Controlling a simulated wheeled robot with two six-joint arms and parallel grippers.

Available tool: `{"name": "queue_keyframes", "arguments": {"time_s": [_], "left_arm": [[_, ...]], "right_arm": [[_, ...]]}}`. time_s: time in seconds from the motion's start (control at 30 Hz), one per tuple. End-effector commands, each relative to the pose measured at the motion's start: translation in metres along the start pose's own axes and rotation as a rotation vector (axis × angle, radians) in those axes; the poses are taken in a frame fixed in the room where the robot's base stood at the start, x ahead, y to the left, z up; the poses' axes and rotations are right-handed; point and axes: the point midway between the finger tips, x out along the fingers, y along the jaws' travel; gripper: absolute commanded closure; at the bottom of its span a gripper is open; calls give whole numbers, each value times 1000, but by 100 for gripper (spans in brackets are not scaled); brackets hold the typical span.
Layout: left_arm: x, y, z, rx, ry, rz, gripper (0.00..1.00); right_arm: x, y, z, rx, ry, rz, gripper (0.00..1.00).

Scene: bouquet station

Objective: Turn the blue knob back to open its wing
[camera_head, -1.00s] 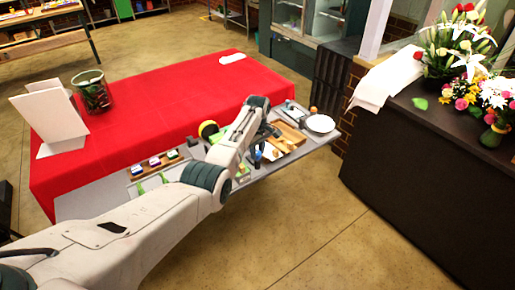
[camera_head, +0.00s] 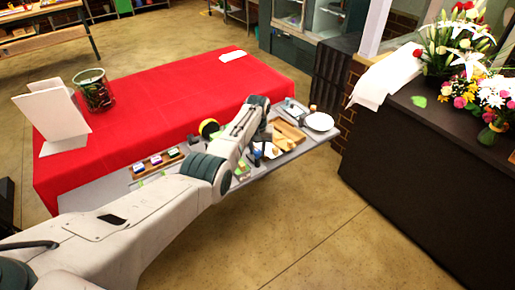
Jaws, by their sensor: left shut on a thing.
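My left arm reaches in from the lower left over the red table (camera_head: 150,95). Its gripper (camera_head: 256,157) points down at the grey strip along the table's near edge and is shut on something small. What it holds looks like the blue knob, but the fingers and the wrist hide nearly all of it. The wing is too small and covered to make out. My right gripper is not in view.
Right of the gripper are a wooden tray (camera_head: 292,134) and a white plate (camera_head: 319,122). A wooden holder (camera_head: 157,163) with coloured blocks stands left. Open floor lies in front.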

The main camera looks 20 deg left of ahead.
Motion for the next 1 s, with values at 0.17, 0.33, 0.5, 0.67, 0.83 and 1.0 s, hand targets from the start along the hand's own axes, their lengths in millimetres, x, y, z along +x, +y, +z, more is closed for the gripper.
{"name": "queue_keyframes", "arguments": {"time_s": [0.17,0.33,0.5,0.67,0.83,1.0], "left_arm": [[-2,0,-2,66,5,1,94],[-3,0,-2,98,5,1,94],[-3,0,-2,109,6,1,94],[-3,0,-2,108,6,1,94],[-3,0,-2,108,6,1,62],[-2,0,-1,107,3,0,50]], "right_arm": [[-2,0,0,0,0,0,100],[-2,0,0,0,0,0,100],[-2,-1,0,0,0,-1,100],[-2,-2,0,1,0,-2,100],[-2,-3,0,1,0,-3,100],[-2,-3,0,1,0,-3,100]]}}
